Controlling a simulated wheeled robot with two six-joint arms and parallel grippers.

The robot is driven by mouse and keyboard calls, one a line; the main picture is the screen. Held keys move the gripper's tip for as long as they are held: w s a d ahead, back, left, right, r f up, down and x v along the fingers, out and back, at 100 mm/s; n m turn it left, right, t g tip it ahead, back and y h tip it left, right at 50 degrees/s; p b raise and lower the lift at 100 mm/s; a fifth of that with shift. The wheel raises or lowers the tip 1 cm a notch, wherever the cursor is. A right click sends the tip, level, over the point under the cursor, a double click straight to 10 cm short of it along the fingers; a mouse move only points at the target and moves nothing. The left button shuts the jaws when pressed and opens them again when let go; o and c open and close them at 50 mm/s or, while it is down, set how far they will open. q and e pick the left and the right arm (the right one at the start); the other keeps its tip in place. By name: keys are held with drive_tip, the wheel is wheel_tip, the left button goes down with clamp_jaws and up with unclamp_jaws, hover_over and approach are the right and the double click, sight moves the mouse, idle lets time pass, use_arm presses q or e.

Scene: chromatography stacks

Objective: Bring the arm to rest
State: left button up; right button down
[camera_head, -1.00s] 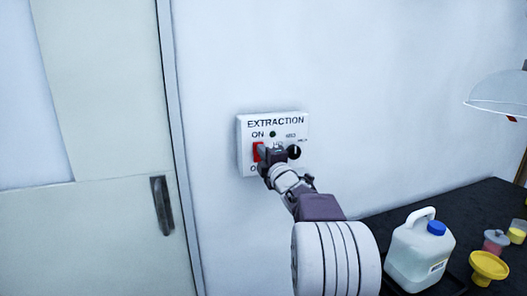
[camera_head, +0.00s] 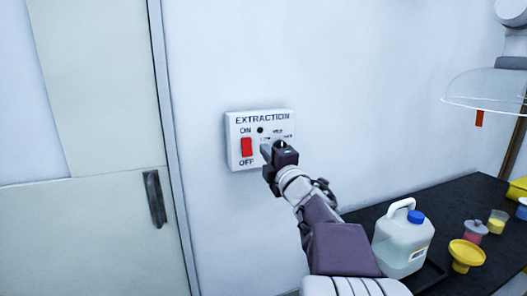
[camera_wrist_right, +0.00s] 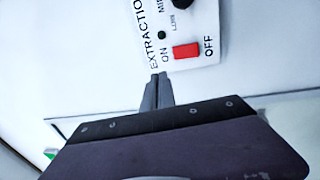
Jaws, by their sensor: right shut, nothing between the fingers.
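My right gripper (camera_head: 266,150) is shut and empty in front of the white extraction control box (camera_head: 234,160) on the wall. In the head view it covers part of the box's right side, including most of the dial. The box has a red rocker switch (camera_head: 246,147) between the words ON and OFF, and a small dark indicator (camera_head: 260,130). In the right wrist view the closed fingertips (camera_wrist_right: 159,76) point towards the box's edge near the ON label, apart from the red switch (camera_wrist_right: 186,51). I cannot tell whether they touch the box. My left gripper is not in view.
A door with a dark handle (camera_head: 155,199) is left of the box. At right, a black bench (camera_head: 448,200) holds a jug with a blue cap (camera_head: 402,245), a yellow funnel (camera_head: 466,254) and small containers. A clear extraction hood (camera_head: 490,88) hangs above it.

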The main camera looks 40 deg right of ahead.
drive_tip(key=w+a+f+n+y+p, duration=0.1)
drive_tip(key=w+a+y+p, duration=0.25)
drive_tip(key=a, duration=0.35)
drive_tip(key=w+a+n+y+p, duration=0.1)
drive_tip(key=w+a+y+p, duration=0.1)
drive_tip(key=w+a, duration=0.35)
drive_tip(key=s+a+f+m+g+p, duration=0.2)
drive_tip(key=a+f+g, duration=0.1)
drive_tip(key=a+f, duration=0.35)
drive_tip(key=s+a+f+m+g+p, duration=0.1)
drive_tip(key=s+a+f+m+g, duration=0.15)
drive_tip(key=f, duration=0.45)
drive_tip(key=s+a+f+m+g+p, duration=0.1)
drive_tip(key=s+a+f+m+g, duration=0.2)
drive_tip(key=f, duration=0.4)
drive_tip(key=s+f+m+g, duration=0.4)
drive_tip(key=s+f, duration=0.1)
drive_tip(key=s, duration=0.4)
drive_tip(key=s+f+m+g, duration=0.5)
drive_tip(key=s+f, duration=0.1)
drive_tip(key=s, duration=0.3)
drive_tip(key=shift+s, duration=0.4)
drive_tip(key=shift+a+m, duration=0.1)
drive_tip(key=shift+m, duration=0.15)
